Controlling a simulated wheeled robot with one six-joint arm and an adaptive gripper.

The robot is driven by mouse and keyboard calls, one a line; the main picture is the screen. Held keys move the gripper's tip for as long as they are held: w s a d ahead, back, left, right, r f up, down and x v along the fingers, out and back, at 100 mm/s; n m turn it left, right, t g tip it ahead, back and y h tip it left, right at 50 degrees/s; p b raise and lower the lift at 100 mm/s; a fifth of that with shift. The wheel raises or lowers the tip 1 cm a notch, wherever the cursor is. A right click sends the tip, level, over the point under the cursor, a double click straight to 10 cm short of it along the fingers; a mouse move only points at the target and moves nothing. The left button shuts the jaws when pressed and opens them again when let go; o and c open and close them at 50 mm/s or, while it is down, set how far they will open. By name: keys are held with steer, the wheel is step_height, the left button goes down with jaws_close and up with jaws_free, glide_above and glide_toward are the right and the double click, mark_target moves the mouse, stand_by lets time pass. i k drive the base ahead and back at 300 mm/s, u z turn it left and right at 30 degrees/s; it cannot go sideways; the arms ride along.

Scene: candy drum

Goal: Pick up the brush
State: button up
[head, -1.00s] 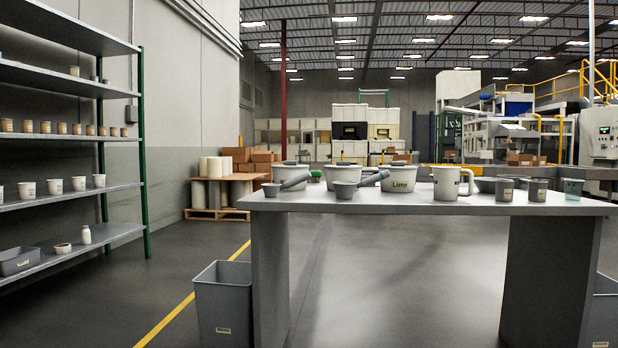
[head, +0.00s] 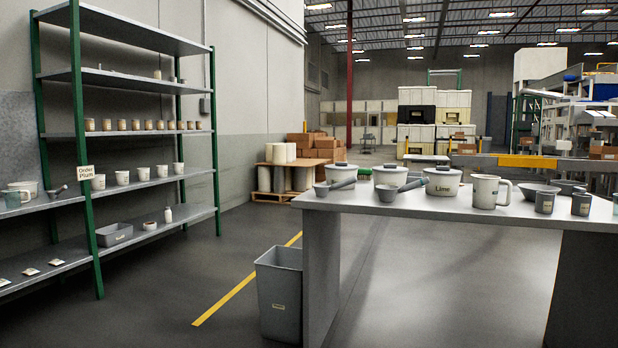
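I cannot make out a brush for certain. A small green object (head: 364,172) lies low at the table's back edge, partly hidden behind the pots, too small to identify. On the grey table (head: 450,207) are two grey scoops with handles, one at the left (head: 334,186) and one in front (head: 398,190). My gripper is not in view.
A lidded pot marked Lime (head: 443,182), a white mug (head: 488,192), a grey bowl (head: 540,192) and grey cups (head: 545,203) share the table. A grey bin (head: 279,290) stands by its left leg. A shelf rack (head: 130,134) is at left. Floor between is clear.

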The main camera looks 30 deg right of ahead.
mark_target(363, 174)
steer(key=u, duration=0.7)
steer(key=k, duration=1)
steer(key=u, duration=0.55)
steer(key=i, duration=1.35)
steer(key=z, duration=0.55)
steer(key=i, duration=1.95)
steer(key=z, duration=0.6)
steer(key=i, duration=2.3)
steer(key=z, duration=0.45)
steer(key=i, duration=2.2)
steer(key=z, duration=0.7)
steer(key=i, duration=1.85)
steer(key=z, duration=1.6)
steer(key=i, duration=0.9)
steer(key=z, duration=1.95)
steer(key=i, duration=1.45)
steer(key=z, duration=0.5)
